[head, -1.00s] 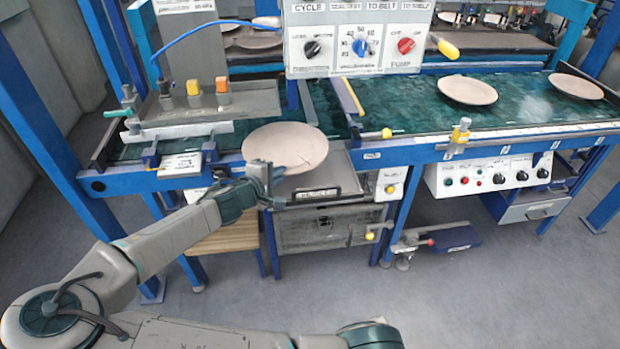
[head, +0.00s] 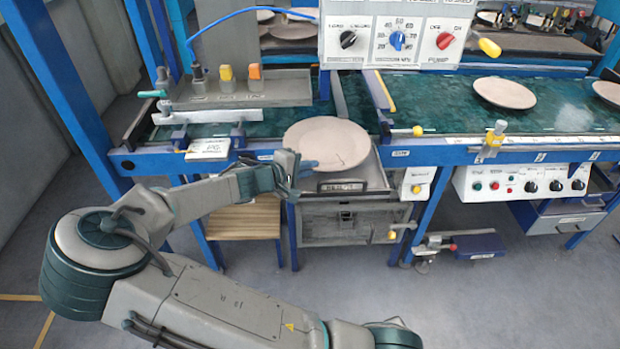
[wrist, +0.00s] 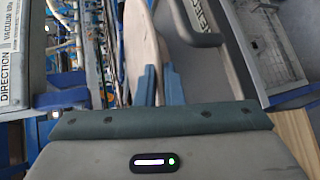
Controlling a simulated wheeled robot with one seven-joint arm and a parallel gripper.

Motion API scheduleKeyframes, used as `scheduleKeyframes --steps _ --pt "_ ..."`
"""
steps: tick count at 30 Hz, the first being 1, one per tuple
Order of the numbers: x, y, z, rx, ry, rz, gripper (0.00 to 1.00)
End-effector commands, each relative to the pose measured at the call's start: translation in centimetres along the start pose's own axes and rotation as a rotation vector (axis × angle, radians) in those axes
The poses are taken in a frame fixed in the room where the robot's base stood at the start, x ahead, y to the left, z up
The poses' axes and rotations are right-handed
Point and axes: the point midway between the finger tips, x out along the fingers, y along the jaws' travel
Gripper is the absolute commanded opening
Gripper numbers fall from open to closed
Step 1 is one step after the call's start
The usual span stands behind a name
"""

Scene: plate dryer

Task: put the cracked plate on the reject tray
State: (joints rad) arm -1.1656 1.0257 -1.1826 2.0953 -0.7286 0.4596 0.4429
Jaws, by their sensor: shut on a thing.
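The cracked plate (head: 327,138) is round and beige, with a thin dark line near its front edge in the head view. My gripper (head: 296,170) is shut on the plate's near left rim. In the wrist view the plate (wrist: 145,45) is seen nearly edge-on, between the blue fingers (wrist: 159,84). The grey tray (head: 376,174) with a dark, labelled front handle lies below the plate and appears to be the reject tray; its label is not clearly legible. The plate covers much of it. Whether they touch cannot be told.
Two other plates, one nearer (head: 504,93) and one at the right edge (head: 608,92), lie on the green belt (head: 450,112). A control box (head: 395,38) hangs above the belt. A wooden shelf (head: 240,220) stands left of the tray's cabinet (head: 335,222).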

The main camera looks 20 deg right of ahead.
Motion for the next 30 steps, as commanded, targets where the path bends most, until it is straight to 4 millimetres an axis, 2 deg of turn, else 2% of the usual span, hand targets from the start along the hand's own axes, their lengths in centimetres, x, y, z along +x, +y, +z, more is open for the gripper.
scheduleKeyframes --steps 4,11,21,22,23,30 --pt "0.4 -0.8 -0.1 -0.001 -0.003 0.003 0.00" --pt "1.3 -3.3 -0.4 0.000 -0.003 0.003 0.00" --pt "1.4 -3.7 -0.5 0.002 -0.001 0.002 0.00" --pt "1.4 -3.8 -0.5 0.000 0.000 -0.001 0.11" --pt "1.4 -3.8 -0.5 0.000 0.000 -0.001 0.17" --pt "1.4 -3.7 -0.5 0.000 0.000 -0.001 0.17"
